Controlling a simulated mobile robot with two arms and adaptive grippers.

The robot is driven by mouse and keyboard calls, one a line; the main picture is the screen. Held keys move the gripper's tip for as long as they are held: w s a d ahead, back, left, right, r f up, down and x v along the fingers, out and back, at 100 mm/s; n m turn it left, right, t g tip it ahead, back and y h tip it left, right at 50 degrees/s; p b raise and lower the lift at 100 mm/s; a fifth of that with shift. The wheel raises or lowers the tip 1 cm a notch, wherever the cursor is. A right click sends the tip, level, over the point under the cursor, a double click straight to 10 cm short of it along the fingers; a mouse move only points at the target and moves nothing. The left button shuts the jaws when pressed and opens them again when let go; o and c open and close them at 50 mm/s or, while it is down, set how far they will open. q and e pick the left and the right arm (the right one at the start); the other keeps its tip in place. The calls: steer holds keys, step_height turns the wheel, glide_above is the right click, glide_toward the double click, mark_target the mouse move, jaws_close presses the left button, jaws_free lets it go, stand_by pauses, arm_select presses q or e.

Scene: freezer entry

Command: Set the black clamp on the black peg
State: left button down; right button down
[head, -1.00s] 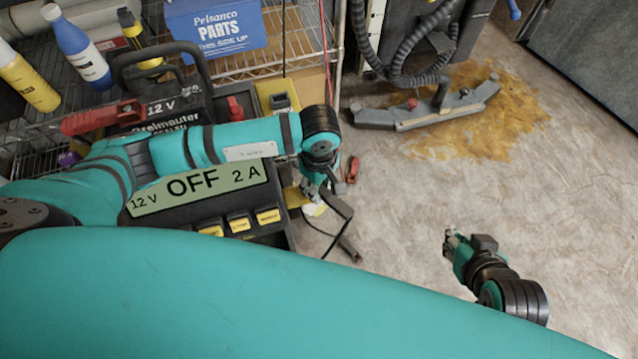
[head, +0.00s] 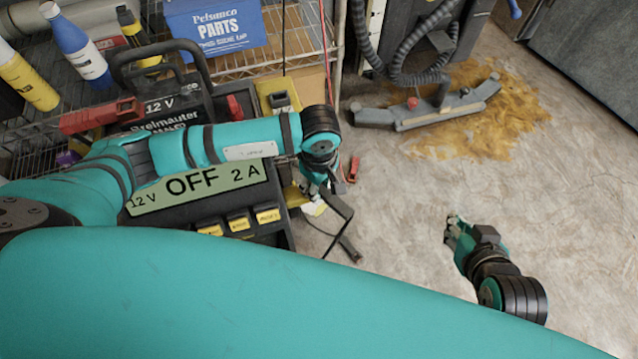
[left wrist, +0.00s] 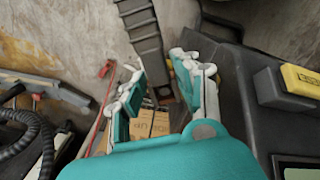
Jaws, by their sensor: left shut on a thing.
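My left gripper (head: 318,190) is beside the right end of the battery charger (head: 200,190), pointing down. It is shut on the black clamp (head: 347,222), whose dark body sticks out to the lower right over the floor. In the left wrist view the black clamp (left wrist: 141,30) reaches up from between the fingers (left wrist: 160,92). A red clamp (head: 353,169) is just right of the gripper. I cannot pick out the black peg for certain. My right gripper (head: 451,231) is over bare floor at the right, empty, with its fingertips apart.
A wire shelf (head: 290,58) holds bottles, a black 12 V case (head: 165,108) and a blue parts bin (head: 215,27). A grey floor tool (head: 425,108) lies on a brown stain (head: 515,125) at the back. The floor between my grippers is clear.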

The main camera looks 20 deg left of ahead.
arm_select(q)
steer(key=shift+f, duration=0.15)
arm_select(e)
steer(key=shift+w+a+r+t, duration=0.2)
steer(key=shift+w+r+t, duration=0.1)
steer(key=shift+w, duration=0.15)
arm_select(q)
steer(key=c, duration=0.9)
jaws_free()
arm_select(e)
steer(key=shift+a, duration=0.1)
